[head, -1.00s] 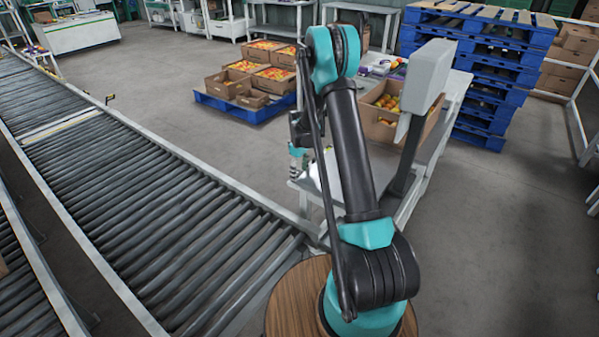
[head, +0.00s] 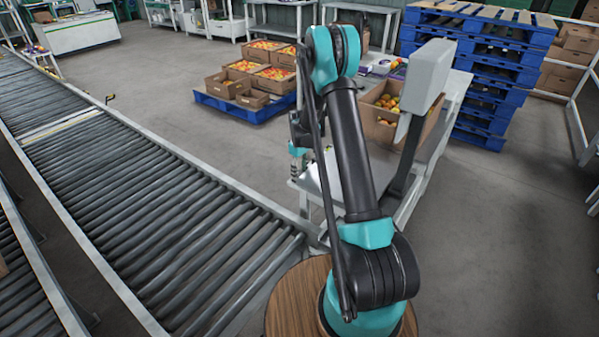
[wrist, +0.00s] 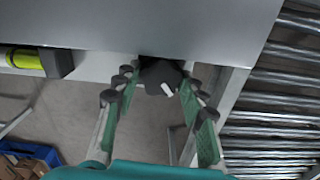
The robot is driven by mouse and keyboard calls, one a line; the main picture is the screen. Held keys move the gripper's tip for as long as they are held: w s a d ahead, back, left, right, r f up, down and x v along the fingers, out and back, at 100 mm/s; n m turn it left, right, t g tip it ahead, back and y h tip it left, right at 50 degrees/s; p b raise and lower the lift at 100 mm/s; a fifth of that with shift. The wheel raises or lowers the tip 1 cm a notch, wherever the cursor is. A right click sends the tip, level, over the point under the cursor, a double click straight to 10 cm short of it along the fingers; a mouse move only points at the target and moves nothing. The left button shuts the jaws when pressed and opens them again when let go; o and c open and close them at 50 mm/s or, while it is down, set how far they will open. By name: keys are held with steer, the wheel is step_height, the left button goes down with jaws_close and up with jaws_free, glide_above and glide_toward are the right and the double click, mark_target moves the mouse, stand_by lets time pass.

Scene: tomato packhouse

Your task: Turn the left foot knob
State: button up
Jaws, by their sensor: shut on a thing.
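The foot knob (wrist: 161,76) is a dark round knob with a white mark, seen in the wrist view at the underside edge of a grey platform (wrist: 150,25). My gripper (wrist: 157,85) has its fingers on both sides of the knob and is shut on it. In the head view my gripper (head: 297,168) is small and low beside the left end of the bench platform, partly behind my arm. The knob is too small or hidden to make out there.
A roller conveyor (head: 150,200) runs along the left and shows at the right of the wrist view (wrist: 275,125). A green-yellow cylinder (wrist: 28,61) is left of the knob. Tomato boxes stand on a blue pallet (head: 240,112). Stacked blue pallets (head: 490,90) stand behind right.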

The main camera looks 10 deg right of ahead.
mark_target(299, 172)
steer(key=m, duration=0.4)
steer(key=shift+m, duration=1.9)
steer(key=o, duration=1.1)
steer(key=shift+o, duration=0.2)
steer(key=shift+r, duration=4)
